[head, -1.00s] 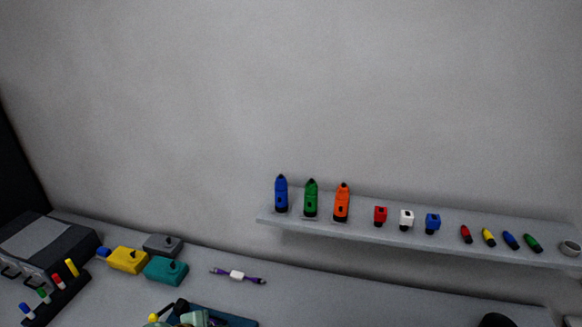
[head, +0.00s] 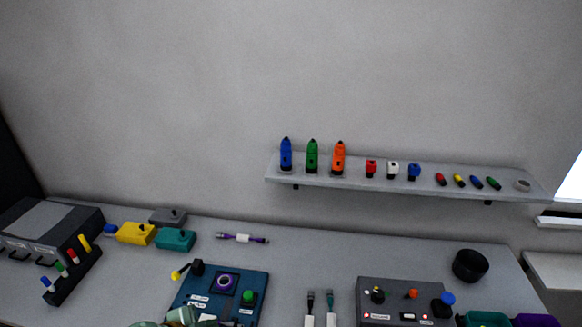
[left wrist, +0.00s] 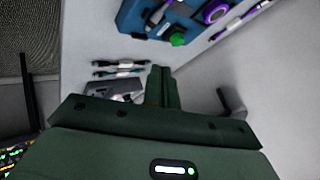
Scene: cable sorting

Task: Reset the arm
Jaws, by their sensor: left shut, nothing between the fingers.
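My left gripper (left wrist: 158,88) is dark green in the left wrist view, its two fingers together with nothing between them. In the head view only a pale green part of my left arm (head: 182,316) shows at the bottom edge, in front of the blue panel (head: 258,282). The panel also shows in the left wrist view (left wrist: 150,20), beyond the fingertips, with its green button (left wrist: 178,38). The gripper appears apart from the panel and cables. My right gripper does not show.
A purple cable (head: 242,238) lies behind the panel. A black round container (head: 470,265) stands at the right. A wall shelf (head: 330,183) holds bottles and small items.

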